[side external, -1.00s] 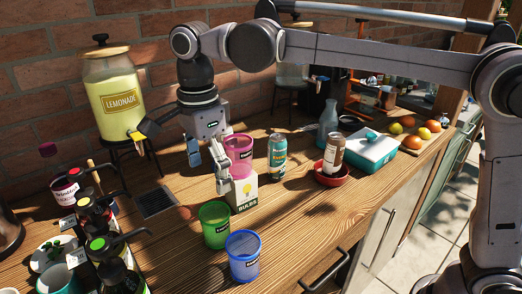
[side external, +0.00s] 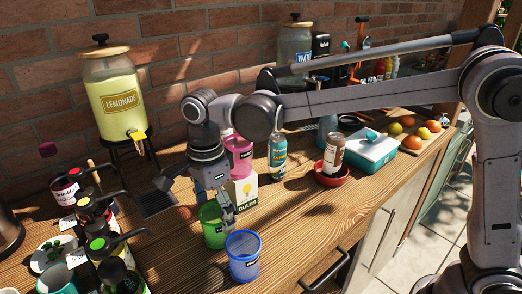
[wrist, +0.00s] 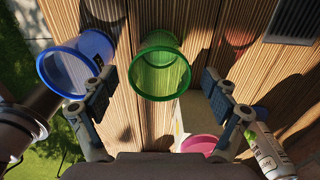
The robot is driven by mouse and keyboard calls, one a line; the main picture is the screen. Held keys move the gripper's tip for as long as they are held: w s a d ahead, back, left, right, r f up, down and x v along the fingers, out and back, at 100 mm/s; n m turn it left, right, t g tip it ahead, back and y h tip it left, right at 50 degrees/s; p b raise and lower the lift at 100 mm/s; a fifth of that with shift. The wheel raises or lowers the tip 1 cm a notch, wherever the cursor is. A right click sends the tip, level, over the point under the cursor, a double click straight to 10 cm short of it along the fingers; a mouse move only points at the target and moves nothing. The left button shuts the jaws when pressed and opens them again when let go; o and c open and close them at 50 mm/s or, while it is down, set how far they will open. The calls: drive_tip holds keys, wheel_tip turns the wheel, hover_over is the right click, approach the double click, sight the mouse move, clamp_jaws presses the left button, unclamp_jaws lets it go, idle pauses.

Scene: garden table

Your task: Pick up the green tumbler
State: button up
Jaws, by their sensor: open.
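The green tumbler (side external: 212,232) stands upright on the wooden counter, to the left of the blue tumbler (side external: 243,262). My gripper (side external: 199,204) is over the green tumbler, and a finger hides part of its rim. In the wrist view the green tumbler (wrist: 160,72) stands ahead of my gripper (wrist: 157,97), between the lines of its two fingers. The fingers are wide apart with nothing between their pads. The blue tumbler (wrist: 72,68) is just outside the finger on the left of the wrist view.
The pink tumbler (side external: 238,150) sits on the bulbs box (side external: 243,190), close behind my gripper. A teal can (side external: 277,158) stands to the right. Pump bottles (side external: 98,222) crowd the left. The counter right of the blue tumbler is clear (side external: 310,225).

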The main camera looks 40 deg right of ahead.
drive_tip(key=shift+f, duration=0.95)
drive_tip(key=c, duration=1.3)
drive_tip(key=shift+o, duration=0.2)
